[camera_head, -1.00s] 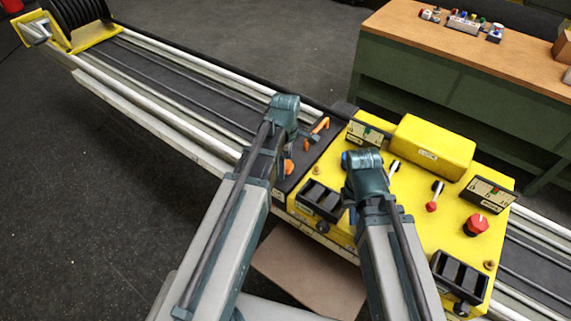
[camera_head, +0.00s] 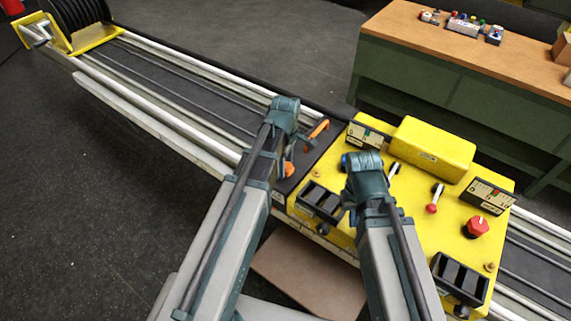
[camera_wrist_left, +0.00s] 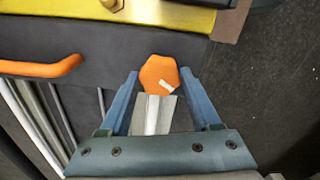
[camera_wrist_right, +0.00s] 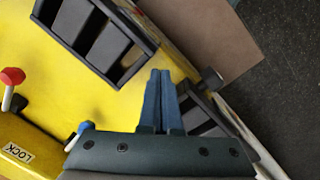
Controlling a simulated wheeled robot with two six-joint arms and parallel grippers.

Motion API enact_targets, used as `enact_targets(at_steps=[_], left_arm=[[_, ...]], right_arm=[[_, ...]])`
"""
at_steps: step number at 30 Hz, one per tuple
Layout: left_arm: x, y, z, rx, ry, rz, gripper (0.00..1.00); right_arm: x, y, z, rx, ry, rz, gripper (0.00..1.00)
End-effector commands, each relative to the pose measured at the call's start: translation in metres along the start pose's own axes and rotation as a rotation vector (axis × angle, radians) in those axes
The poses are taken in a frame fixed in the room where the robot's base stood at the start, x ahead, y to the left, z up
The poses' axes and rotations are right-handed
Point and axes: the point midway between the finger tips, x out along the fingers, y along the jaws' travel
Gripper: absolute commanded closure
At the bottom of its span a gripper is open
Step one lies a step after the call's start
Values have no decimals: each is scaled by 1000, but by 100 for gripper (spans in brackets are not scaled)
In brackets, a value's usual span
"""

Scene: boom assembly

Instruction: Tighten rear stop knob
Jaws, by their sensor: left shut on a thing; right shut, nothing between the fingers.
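An orange faceted knob (camera_wrist_left: 159,74) with a small white mark sits at the dark end plate (camera_wrist_left: 110,62) beside the yellow control carriage. My left gripper (camera_wrist_left: 162,84) is shut on this knob, with one finger on each side of it. In the head view the knob (camera_head: 289,169) is partly hidden behind my left arm. An orange lever handle (camera_head: 317,129) stands farther back on the same dark plate. My right gripper (camera_wrist_right: 160,76) is shut and empty above the yellow panel (camera_wrist_right: 105,110), near a black slotted block; its fingertips are mostly hidden in the head view.
The carriage carries a yellow box (camera_head: 432,147), a red knob (camera_head: 476,225), levers and black slotted blocks (camera_head: 460,278). Long rails (camera_head: 190,85) run to a black reel (camera_head: 78,12) at upper left. A green bench (camera_head: 450,85) stands behind. A brown board (camera_head: 305,270) lies below.

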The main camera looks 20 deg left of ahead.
Motion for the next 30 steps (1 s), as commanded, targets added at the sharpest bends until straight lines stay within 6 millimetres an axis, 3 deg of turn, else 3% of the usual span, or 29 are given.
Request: enact_targets(at_steps=[30], left_arm=[[0, 0, 0, 956, 0, 0, 92]], right_arm=[[0, 0, 0, 0, 0, 0, 100]])
